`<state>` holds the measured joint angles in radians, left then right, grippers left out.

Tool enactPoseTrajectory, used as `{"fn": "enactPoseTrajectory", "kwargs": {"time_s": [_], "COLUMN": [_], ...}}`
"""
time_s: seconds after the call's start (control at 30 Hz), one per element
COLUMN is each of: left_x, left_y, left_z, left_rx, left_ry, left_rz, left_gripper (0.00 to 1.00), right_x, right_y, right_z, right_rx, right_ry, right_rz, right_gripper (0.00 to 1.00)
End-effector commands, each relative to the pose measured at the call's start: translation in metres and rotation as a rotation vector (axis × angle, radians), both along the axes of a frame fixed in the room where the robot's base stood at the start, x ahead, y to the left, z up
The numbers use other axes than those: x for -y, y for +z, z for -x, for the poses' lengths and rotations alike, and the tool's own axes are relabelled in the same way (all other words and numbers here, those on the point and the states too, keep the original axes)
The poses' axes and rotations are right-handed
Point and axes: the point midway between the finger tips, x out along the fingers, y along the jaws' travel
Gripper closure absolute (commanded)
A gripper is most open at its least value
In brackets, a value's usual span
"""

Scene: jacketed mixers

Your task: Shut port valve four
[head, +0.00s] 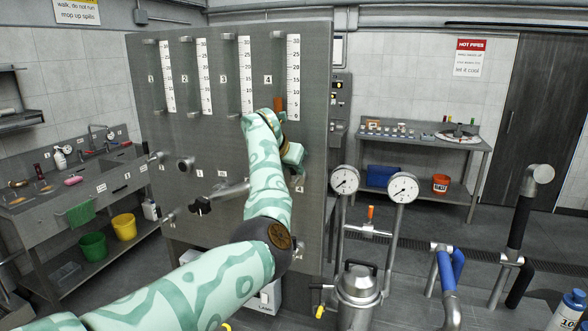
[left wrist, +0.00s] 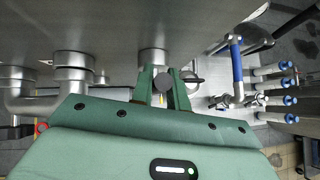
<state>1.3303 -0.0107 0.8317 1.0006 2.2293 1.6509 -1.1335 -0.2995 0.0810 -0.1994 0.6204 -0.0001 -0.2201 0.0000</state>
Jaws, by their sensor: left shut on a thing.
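A grey panel (head: 230,140) carries upright gauge tubes with scales at the top and a row of port valves lower down. My left gripper (head: 291,158) is at the panel just above that label, and my arm hides much of this area. In the left wrist view, my left gripper (left wrist: 163,97) is shut on a dark valve handle (left wrist: 190,77) in front of a metal port stub (left wrist: 153,57). Whether the valve is open or shut cannot be told. My right gripper is not in view.
Two dial gauges (head: 403,188) on pipes stand right of the panel, above a steel vessel (head: 357,286). A sink bench (head: 80,190) stands left. A side table (head: 430,142) is at the back.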

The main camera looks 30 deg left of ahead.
Motion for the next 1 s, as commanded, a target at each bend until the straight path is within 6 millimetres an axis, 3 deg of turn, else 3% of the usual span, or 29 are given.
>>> {"fn": "enactPoseTrajectory", "kwargs": {"time_s": [0.17,0.2,0.27,0.67,1.0], "left_x": [0.001,0.001,0.001,0.000,0.001], "left_y": [-0.002,-0.002,-0.002,0.006,0.066], "left_z": [0.000,0.000,0.000,0.007,0.068], "left_rx": [-0.003,-0.003,-0.003,0.000,0.003], "left_ry": [0.001,0.001,0.000,0.003,0.004], "left_rz": [0.005,0.005,0.004,0.000,0.000], "left_gripper": [1.00,0.73,0.62,0.62,0.62], "right_x": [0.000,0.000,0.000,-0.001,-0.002], "right_y": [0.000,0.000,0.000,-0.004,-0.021], "right_z": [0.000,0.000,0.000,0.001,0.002], "right_rx": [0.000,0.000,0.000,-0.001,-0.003], "right_ry": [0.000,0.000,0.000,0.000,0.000], "right_rz": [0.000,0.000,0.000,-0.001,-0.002], "right_gripper": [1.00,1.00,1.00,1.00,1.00]}}
